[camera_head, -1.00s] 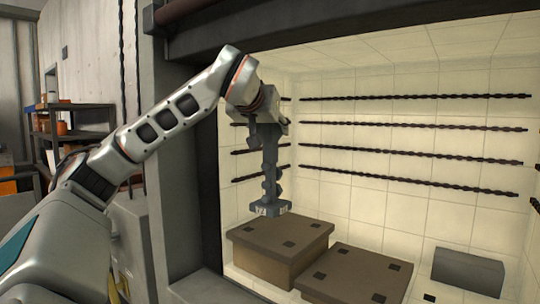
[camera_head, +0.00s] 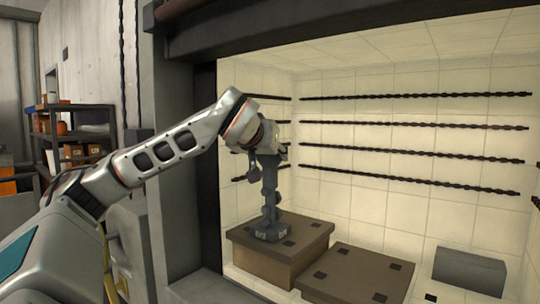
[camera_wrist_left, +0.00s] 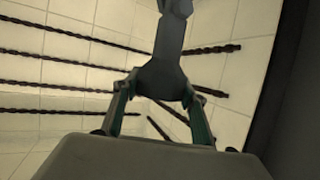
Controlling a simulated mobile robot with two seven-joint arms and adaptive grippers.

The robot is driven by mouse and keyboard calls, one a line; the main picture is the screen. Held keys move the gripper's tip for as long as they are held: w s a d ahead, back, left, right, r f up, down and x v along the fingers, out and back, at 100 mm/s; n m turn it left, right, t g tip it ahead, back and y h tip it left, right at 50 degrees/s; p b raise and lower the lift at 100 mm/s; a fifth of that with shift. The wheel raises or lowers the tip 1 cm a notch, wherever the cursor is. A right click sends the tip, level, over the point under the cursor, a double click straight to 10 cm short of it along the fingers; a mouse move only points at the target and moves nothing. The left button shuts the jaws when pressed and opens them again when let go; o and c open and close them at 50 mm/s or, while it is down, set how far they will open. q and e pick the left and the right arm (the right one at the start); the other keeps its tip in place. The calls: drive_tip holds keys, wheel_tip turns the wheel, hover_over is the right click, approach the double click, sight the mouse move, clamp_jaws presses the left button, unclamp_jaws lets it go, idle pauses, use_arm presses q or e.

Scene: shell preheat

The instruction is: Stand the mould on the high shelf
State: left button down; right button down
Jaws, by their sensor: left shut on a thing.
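The mould (camera_head: 270,203) is a dark grey, knobbly upright piece on a wide flat foot. My left gripper (camera_head: 268,160) is shut on its upper part from above and holds it upright. In the left wrist view the mould (camera_wrist_left: 165,75) sits between the two fingers of the gripper (camera_wrist_left: 158,95). The high shelf (camera_head: 262,264) is the taller brown block at the left inside the chamber, with dark square marks on top. The mould's foot is at its top face, within its outline; I cannot tell whether it touches. My right gripper is not in view.
A lower brown block (camera_head: 355,277) stands just right of the high shelf. A grey block (camera_head: 468,270) lies further right. Dark twisted rods (camera_head: 410,153) line the pale tiled walls.

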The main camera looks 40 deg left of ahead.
use_arm(q)
drive_tip(key=c, duration=1.2)
unclamp_jaws()
drive_tip(key=shift+r, duration=0.1)
drive_tip(key=shift+s+d+r, duration=0.15)
drive_tip(key=shift+s+d, duration=0.05)
drive_tip(key=shift+s, duration=0.05)
drive_tip(key=v, duration=1.1)
drive_tip(key=shift+s+d, duration=0.15)
drive_tip(key=shift+s, duration=0.05)
